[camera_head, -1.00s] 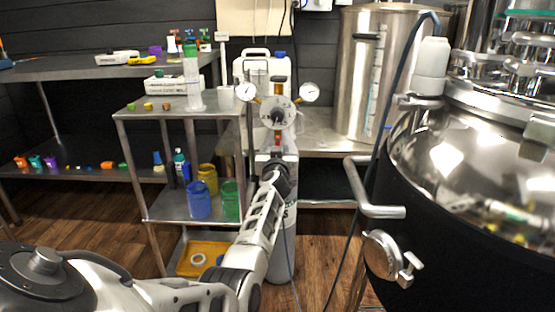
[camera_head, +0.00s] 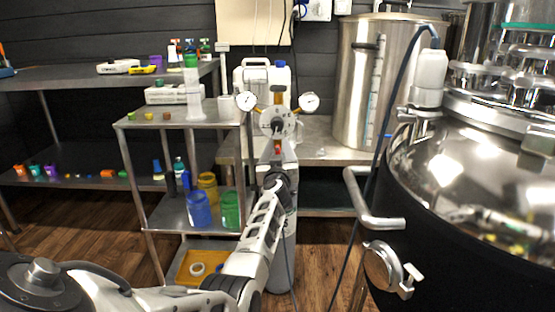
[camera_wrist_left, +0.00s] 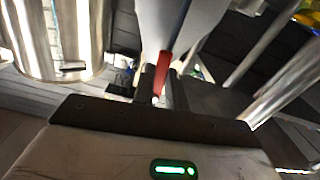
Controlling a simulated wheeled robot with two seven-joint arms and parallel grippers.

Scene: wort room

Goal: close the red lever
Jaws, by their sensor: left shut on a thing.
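The red lever (camera_head: 278,149) shows as a small red patch below the round regulator dial (camera_head: 277,122) on the gas cylinder (camera_head: 281,245). In the left wrist view the red lever (camera_wrist_left: 163,69) is a narrow red strip between my dark fingers. My left gripper (camera_head: 278,157) reaches up to it from below and is shut on it. Its fingertips also show in the left wrist view (camera_wrist_left: 160,84). The gripper and arm hide much of the cylinder and part of the lever. My right gripper is not in view.
Two round gauges (camera_head: 308,102) flank the dial. A metal shelf rack (camera_head: 180,212) with blue and green jars stands close to the left. A large dark-sided steel vessel (camera_head: 470,250) with a projecting handle (camera_head: 372,212) is close to the right. A hose hangs between.

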